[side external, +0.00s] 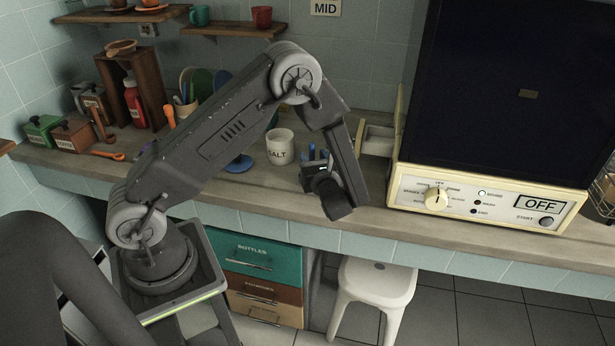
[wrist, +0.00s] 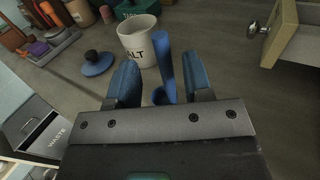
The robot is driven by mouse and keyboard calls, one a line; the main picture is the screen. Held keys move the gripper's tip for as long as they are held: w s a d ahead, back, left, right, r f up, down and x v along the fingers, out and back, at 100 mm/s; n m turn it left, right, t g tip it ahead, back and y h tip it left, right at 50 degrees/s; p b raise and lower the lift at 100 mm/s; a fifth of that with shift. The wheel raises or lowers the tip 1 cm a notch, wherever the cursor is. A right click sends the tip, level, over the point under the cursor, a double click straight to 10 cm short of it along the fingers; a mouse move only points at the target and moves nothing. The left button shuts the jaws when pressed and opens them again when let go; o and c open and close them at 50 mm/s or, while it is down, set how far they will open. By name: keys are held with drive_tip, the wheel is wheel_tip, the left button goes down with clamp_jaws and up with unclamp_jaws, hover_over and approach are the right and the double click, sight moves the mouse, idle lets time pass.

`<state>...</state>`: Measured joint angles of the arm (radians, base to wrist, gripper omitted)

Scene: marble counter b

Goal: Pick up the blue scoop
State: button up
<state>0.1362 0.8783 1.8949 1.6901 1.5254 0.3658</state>
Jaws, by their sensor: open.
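The blue scoop (wrist: 165,72) stands out between the two fingers in the wrist view, its handle pointing up and away; its lower end is partly hidden by my gripper. My gripper (wrist: 161,82) is open, with blue-padded fingers on either side of the scoop and gaps visible at both sides. In the side external view my gripper (side external: 317,158) is low over the counter, right of the salt pot; blue parts there are too small to tell scoop from fingers.
The white salt pot (wrist: 138,40) stands just beyond the left finger. A blue lid with a dark knob (wrist: 97,65) lies left of it. An open drawer (side external: 376,141) juts out to the right, beside the cream oven (side external: 470,205). The counter's front edge is close.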

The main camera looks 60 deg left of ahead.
drive_tip(key=x, duration=0.5)
drive_tip(key=shift+w+r, duration=0.1)
drive_tip(key=shift+w, duration=0.1)
drive_tip(key=shift+c, duration=0.2)
clamp_jaws()
